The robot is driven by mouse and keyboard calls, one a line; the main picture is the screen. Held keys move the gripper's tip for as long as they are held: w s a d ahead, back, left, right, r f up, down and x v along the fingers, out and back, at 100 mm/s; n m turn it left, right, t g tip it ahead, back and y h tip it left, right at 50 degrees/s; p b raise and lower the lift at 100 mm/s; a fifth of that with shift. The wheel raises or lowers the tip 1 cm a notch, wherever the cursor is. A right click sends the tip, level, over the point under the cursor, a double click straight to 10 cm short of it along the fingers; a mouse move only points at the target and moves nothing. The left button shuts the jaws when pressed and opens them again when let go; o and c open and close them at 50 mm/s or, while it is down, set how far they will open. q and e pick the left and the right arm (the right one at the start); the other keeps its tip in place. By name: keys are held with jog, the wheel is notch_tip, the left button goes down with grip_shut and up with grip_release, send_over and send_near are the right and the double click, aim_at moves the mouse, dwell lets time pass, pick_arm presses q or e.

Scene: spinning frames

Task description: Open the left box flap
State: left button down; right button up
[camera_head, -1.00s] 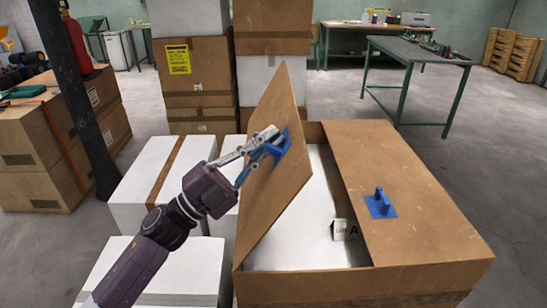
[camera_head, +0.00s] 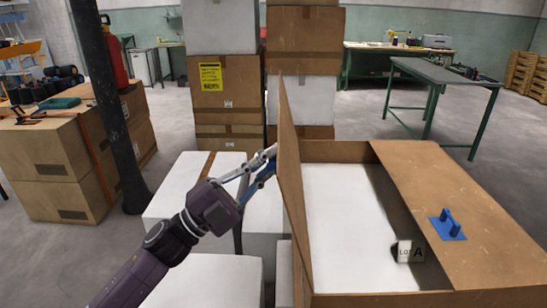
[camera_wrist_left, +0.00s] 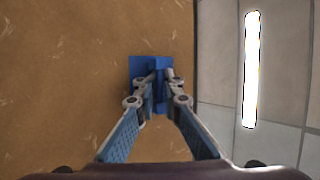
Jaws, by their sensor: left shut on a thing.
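The large cardboard box (camera_head: 365,299) stands at the right of the head view. Its left flap (camera_head: 290,190) is raised, close to upright and seen nearly edge-on. My left gripper (camera_head: 270,160) is at the left face of this flap. In the left wrist view my left gripper (camera_wrist_left: 158,82) is shut on the blue handle (camera_wrist_left: 158,64) fixed to the flap. In the head view the flap hides that handle. The right flap (camera_head: 450,200) lies flat over the box and bears another blue handle (camera_head: 448,225). My right gripper is not in view.
Inside the box are a white surface (camera_head: 345,220) and a small tag (camera_head: 409,251) marked A. White boxes (camera_head: 195,170) stand left of it, under my left arm. Stacked cartons (camera_head: 225,75) stand behind. A dark post (camera_head: 105,100) rises at the left.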

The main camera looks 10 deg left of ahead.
pick_arm(q)
jog(key=shift+s+a+f, duration=0.1)
jog(key=shift+a+f, duration=0.35)
jog(key=shift+f, duration=0.2)
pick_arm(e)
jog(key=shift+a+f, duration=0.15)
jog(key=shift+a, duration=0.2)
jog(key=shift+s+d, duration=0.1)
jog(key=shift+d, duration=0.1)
pick_arm(q)
jog(key=c, duration=2.5)
grip_release()
jog(key=shift+o, duration=0.4)
jog(key=shift+s+a+r, duration=0.15)
jog(key=shift+r, duration=0.05)
jog(key=v, duration=1.2)
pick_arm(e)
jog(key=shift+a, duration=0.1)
pick_arm(q)
jog(key=shift+f, duration=0.1)
